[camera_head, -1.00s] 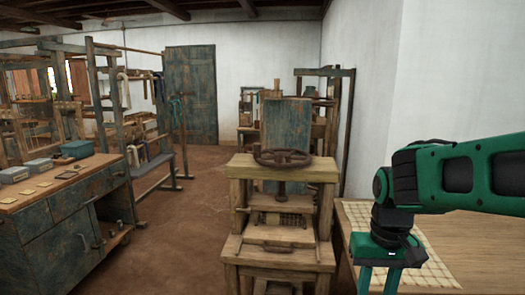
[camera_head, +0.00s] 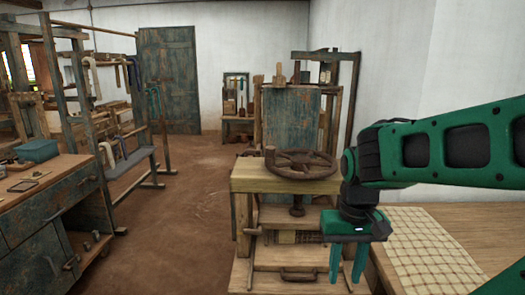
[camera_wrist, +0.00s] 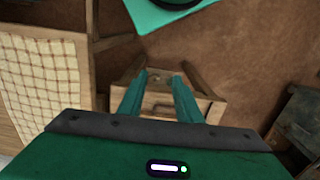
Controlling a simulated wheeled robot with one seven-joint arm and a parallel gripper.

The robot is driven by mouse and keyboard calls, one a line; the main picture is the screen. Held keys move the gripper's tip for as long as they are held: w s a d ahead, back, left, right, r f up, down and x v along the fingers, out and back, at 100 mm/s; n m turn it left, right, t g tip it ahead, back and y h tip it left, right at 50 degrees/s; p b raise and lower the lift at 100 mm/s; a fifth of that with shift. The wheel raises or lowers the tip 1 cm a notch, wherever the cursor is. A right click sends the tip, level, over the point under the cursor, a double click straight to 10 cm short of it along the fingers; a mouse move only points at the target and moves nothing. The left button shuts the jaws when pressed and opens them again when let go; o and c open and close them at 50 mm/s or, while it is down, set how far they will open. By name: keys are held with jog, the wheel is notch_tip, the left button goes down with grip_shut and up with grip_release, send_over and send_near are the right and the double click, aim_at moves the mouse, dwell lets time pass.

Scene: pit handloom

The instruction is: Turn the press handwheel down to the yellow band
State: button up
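The press (camera_head: 252,182) is a wooden frame in the middle of the head view. Its brown spoked handwheel (camera_head: 302,164) lies flat above the top beam, with a short upright handle on its left rim. A dark screw (camera_head: 297,207) shows below the beam. I cannot make out a yellow band. My gripper (camera_head: 346,278) is open and empty, pointing down, in front of the press's right side and lower than the wheel. In the wrist view, my gripper (camera_wrist: 160,76) has its fingers apart over the press's low wooden part (camera_wrist: 207,104); the wheel is not in that view.
A table with a checked cloth (camera_head: 425,250) stands to the right of the press. A blue-grey workbench (camera_head: 45,215) with a teal box (camera_head: 37,150) is at the left. Loom frames stand behind it. The brown floor (camera_head: 190,215) between bench and press is clear.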

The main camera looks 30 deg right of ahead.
jog(key=shift+w+a, duration=0.3)
jog(key=shift+w, duration=0.25)
jog(key=o, duration=0.4)
jog(key=shift+s+r, duration=0.15)
jog(key=shift+c, duration=0.2)
jog(key=n+t, duration=0.5)
send_near(271, 149)
jog(key=w+f, duration=0.1)
jog(key=shift+h, duration=0.3)
jog(key=x, duration=1)
jog(key=shift+a+f, duration=0.1)
jog(key=shift+f, duration=0.3)
jog(key=shift+c, duration=0.4)
